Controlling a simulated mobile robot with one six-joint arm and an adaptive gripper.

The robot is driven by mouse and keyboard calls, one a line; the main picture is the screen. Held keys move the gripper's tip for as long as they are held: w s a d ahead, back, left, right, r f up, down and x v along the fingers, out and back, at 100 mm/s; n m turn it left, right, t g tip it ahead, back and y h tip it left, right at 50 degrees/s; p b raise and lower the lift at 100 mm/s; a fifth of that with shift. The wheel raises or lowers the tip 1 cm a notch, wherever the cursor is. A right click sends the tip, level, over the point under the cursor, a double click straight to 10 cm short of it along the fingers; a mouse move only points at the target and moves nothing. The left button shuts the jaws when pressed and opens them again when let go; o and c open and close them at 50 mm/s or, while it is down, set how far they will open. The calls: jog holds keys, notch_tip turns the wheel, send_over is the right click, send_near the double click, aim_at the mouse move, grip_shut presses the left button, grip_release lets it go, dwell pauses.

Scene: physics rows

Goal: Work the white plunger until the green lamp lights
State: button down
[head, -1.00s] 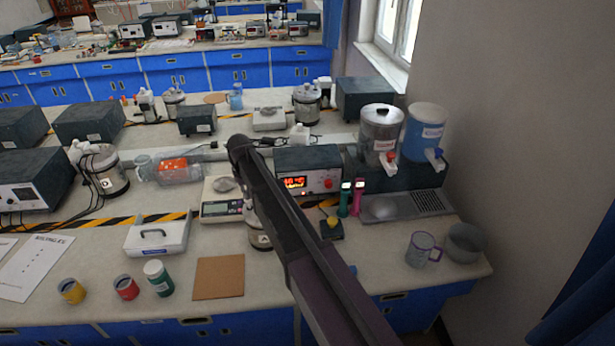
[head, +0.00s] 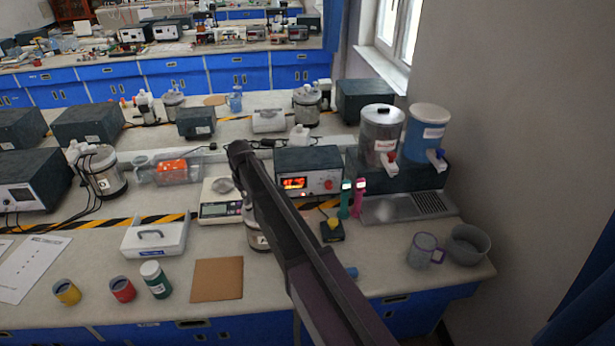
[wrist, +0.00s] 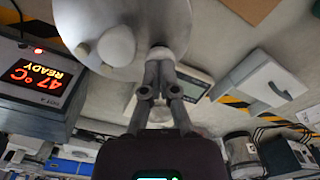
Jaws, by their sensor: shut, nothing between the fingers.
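A round pale-grey lid (wrist: 150,20) fills the top of the wrist view. A whitish round knob, apparently the white plunger (wrist: 116,45), stands on it near the rim. My gripper (wrist: 160,54) is shut and empty, its fingertips at the lid's rim to the right of the knob. I cannot tell whether they touch the lid. In the head view my arm hides the gripper and most of the metal vessel (head: 256,239). A dark control box (head: 310,170) shows a lit orange display, reading 47 °C READY in the wrist view (wrist: 38,82), and a red lamp (wrist: 38,50). I see no lit green lamp.
A scale (head: 221,210) stands left of the vessel, and a white case (head: 154,237) is farther left. A brown board (head: 217,280) lies in front. A yellow-topped block (head: 332,230) and two upright handheld devices (head: 346,198) stand to the right.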

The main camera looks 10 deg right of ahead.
jog(key=shift+r+p, duration=2.15)
jog(key=shift+r, duration=0.05)
jog(key=shift+f+b, duration=0.25)
jog(key=shift+b, duration=0.05)
jog(key=shift+f+b, duration=2.05)
jog(key=shift+r, duration=0.15)
jog(key=shift+r+p, duration=2.15)
jog(key=shift+p, duration=0.15)
